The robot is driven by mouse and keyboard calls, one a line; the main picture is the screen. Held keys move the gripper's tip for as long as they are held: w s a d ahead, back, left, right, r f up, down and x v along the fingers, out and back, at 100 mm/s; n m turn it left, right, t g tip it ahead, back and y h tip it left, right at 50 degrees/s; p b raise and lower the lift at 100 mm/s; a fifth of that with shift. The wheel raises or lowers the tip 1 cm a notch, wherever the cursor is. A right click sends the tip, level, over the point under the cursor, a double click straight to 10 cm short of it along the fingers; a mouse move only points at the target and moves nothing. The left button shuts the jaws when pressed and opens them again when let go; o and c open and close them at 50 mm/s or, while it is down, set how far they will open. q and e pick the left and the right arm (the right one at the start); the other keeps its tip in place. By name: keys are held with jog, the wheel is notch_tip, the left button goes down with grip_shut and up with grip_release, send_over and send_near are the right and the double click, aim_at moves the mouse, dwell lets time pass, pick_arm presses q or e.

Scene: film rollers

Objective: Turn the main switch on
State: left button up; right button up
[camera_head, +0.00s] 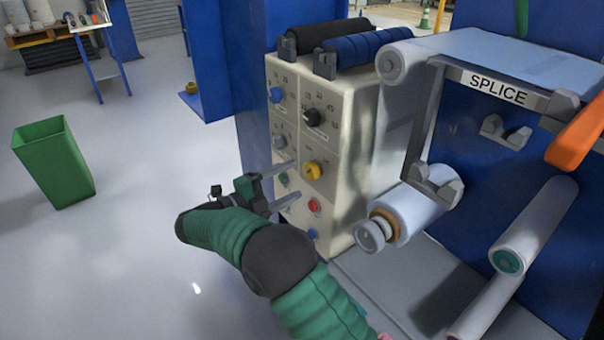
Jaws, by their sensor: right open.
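A cream control panel (345,110) stands at the centre and carries several knobs and buttons. A blue knob (277,95) and a black knob (311,117) are at the top. A grey knob (279,142) and a yellow knob (312,171) are below them. A green button (283,180), a red button (314,206) and a blue button (312,234) are lower down. I cannot tell which is the main switch. My right gripper (297,178) is open and empty, its fingers pointing at the panel's lower left, around the green button's height. Contact cannot be told. My left gripper is out of view.
Black and blue rollers (367,47) lie on brackets on top of the panel. A film roll (418,207) sticks out right of the panel, below the SPLICE bar (497,87). A green bin (54,162) stands on the open floor at left.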

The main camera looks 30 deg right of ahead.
jog(key=s+a+p, duration=0.1)
jog(key=a, duration=1.1)
